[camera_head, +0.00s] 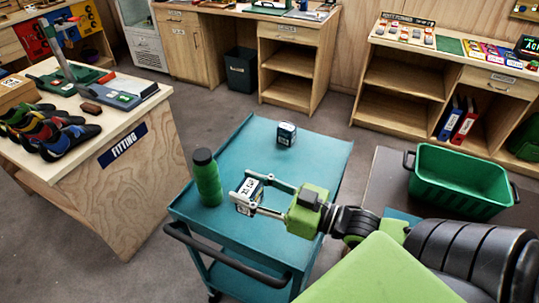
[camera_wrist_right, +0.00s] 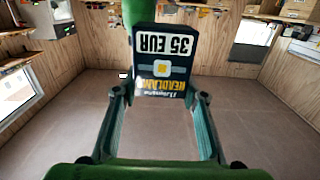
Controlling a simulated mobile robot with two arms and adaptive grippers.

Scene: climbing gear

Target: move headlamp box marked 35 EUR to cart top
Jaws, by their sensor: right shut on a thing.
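The headlamp box marked 35 EUR (camera_head: 246,195) is a small dark box with a white label, held between the fingers of my right gripper (camera_head: 258,198). In the right wrist view the box (camera_wrist_right: 163,62) shows "35 EUR" and "HEADLAMP" upside down, between the two fingers (camera_wrist_right: 160,95). The cart (camera_head: 268,170) is teal, and the box is over its top, near the green bottle. I cannot tell whether the box touches the cart top. My left gripper is not in view.
A green bottle (camera_head: 207,178) stands on the cart top, left of the held box. Another small dark box (camera_head: 286,134) stands near the cart's back edge. The cart top's middle and right are clear. A green crate (camera_head: 461,180) stands to the right, and the fitting table (camera_head: 120,170) to the left.

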